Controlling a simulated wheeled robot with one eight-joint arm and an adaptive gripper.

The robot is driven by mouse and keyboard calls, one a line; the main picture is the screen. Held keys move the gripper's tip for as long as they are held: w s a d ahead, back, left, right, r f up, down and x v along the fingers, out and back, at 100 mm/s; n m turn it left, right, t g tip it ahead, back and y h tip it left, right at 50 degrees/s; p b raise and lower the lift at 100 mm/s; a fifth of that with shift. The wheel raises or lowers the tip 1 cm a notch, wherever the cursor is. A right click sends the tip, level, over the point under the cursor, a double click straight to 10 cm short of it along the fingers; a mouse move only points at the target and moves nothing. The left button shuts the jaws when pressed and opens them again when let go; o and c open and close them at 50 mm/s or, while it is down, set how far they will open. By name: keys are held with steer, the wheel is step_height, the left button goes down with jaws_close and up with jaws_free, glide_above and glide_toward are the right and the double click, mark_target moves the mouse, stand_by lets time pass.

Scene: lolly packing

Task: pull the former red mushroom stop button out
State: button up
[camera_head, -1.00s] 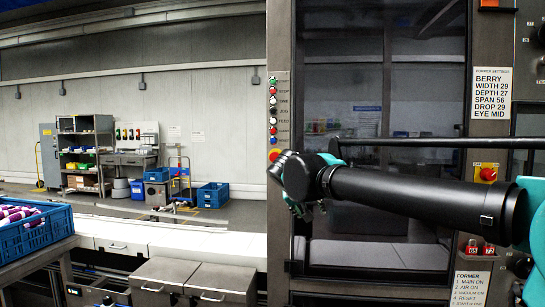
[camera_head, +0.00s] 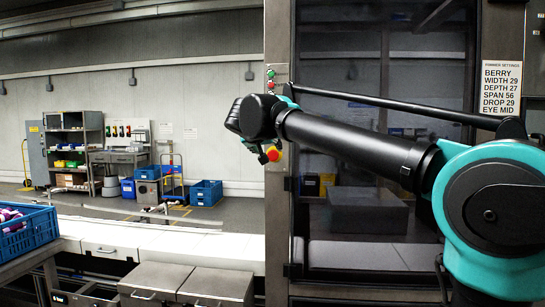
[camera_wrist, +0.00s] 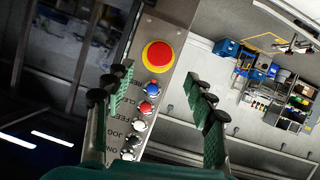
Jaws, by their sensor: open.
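A red mushroom stop button on a yellow ring (camera_wrist: 158,54) sits at the end of a narrow grey control strip in the wrist view. It also shows in the head view (camera_head: 274,153), partly covered by my wrist. My gripper (camera_wrist: 158,80) is open and empty, its two green-padded fingers spread on either side of the strip in the picture. The button appears beyond the fingertips, between their lines and apart from both. Whether it is pressed in or out I cannot tell. In the head view my gripper is mostly hidden behind my wrist.
Below the mushroom, a blue button (camera_wrist: 153,87), a red button (camera_wrist: 146,108) and several white-lit ones line the strip. A dark glass door (camera_head: 385,235) lies beside it. A settings sign (camera_head: 502,88) hangs at right. White conveyor covers (camera_head: 190,245) run at lower left.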

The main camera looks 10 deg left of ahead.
mark_target(272, 154)
steer(key=x, duration=0.9)
steer(key=shift+w+d, duration=0.1)
jaws_close()
